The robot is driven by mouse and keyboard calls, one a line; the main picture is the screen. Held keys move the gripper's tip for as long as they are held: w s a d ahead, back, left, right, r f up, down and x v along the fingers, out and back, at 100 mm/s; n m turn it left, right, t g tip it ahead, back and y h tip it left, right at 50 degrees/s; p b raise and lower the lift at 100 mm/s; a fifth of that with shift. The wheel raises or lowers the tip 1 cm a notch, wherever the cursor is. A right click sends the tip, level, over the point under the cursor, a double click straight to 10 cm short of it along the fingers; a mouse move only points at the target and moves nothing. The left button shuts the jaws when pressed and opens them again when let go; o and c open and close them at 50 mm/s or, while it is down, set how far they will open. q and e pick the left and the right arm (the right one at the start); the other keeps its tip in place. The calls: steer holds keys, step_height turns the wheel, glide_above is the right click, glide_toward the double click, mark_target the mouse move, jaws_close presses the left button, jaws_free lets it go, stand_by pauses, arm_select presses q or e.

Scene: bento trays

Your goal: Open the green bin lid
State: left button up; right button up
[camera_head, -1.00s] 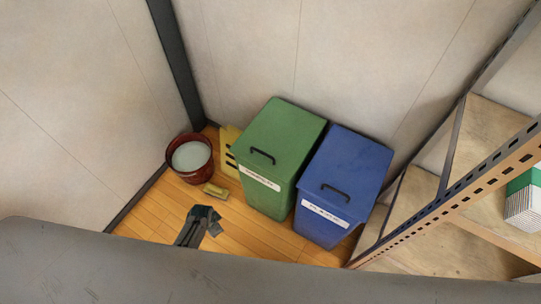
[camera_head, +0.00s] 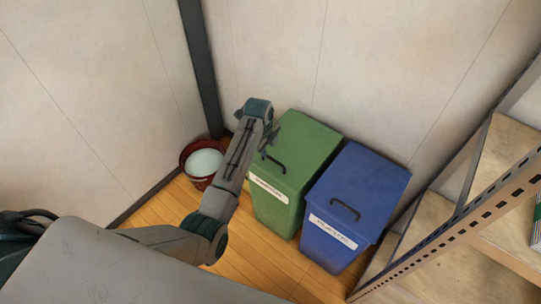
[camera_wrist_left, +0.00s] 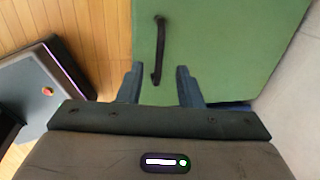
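The green bin (camera_head: 275,203) stands on the wooden floor with its lid (camera_head: 308,147) shut. A dark bar handle (camera_head: 273,161) is on the lid near its front edge. My left gripper (camera_head: 275,140) is over the left part of the green lid. In the left wrist view the gripper (camera_wrist_left: 158,85) is open, with its fingers apart on either side of the lower end of the handle (camera_wrist_left: 159,48). Whether the fingers touch the lid (camera_wrist_left: 225,45) cannot be told. My right gripper is not in view.
A blue bin (camera_head: 340,215) with a shut lid stands just right of the green bin. A red bucket (camera_head: 201,163) stands to the left. A metal shelf rack (camera_head: 455,215) is at the right, and walls close off the back.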

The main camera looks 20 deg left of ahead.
mark_target(270, 158)
arm_select(q)
steer(key=f, duration=0.4)
steer(key=w+f, duration=0.1)
steer(key=f, duration=0.1)
steer(key=shift+d, duration=0.2)
jaws_close()
